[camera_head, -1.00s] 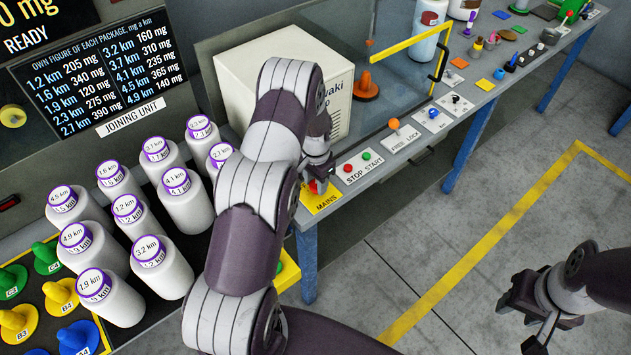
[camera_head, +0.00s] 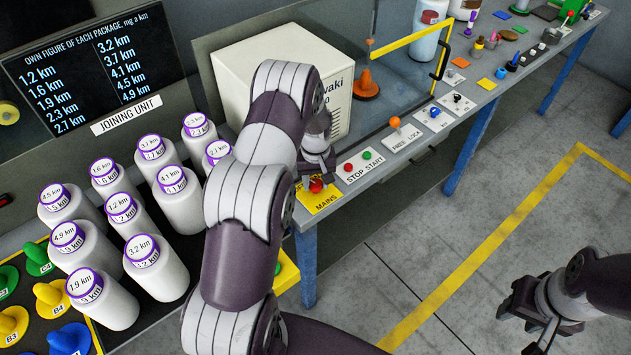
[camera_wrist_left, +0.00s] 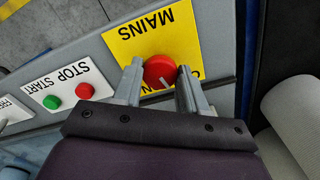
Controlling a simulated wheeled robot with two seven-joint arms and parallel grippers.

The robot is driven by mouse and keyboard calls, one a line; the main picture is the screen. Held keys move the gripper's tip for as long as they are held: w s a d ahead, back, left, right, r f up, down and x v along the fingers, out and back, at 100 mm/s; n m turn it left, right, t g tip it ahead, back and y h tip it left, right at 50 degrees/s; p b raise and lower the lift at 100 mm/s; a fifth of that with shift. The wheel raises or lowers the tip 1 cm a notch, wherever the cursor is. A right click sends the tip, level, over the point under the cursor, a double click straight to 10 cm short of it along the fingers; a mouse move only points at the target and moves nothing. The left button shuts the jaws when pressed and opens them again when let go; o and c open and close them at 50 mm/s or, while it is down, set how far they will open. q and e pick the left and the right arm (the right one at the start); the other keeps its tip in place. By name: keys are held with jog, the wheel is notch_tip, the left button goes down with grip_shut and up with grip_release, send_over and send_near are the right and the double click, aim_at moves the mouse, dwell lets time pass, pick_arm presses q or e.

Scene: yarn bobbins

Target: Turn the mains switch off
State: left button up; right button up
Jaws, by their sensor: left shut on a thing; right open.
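The mains switch is a red round knob (camera_wrist_left: 160,70) on a yellow MAINS plate (camera_wrist_left: 158,32) in the left wrist view. A white mark shows at its lower edge; the lettering beside it is mostly hidden. In the head view the knob (camera_head: 316,186) shows just below my left gripper (camera_head: 317,177), at the bench's front edge. My left gripper's fingers (camera_wrist_left: 161,84) stand on either side of the knob, shut on it. My right gripper (camera_head: 533,322) is open and empty over the floor at the lower right.
A STOP START panel (camera_head: 364,167) with red and green buttons sits beside the plate. A white box (camera_head: 262,75) stands behind my left arm. Several white bobbins (camera_head: 160,270) stand at left.

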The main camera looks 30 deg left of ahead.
aim_at(315, 183)
pick_arm(q)
jog(key=n, duration=0.5)
jog(key=shift+w+r+n+b, duration=0.1)
jog(key=shift+n+b, duration=0.3)
dwell(0.4)
jog(key=o, duration=0.8)
jog(key=shift+o, duration=1.3)
jog(key=shift+a, duration=0.1)
notch_tip(315, 183, up, 12)
jog(key=b, duration=0.1)
jog(key=shift+r+b, duration=0.25)
jog(key=shift+b, duration=0.15)
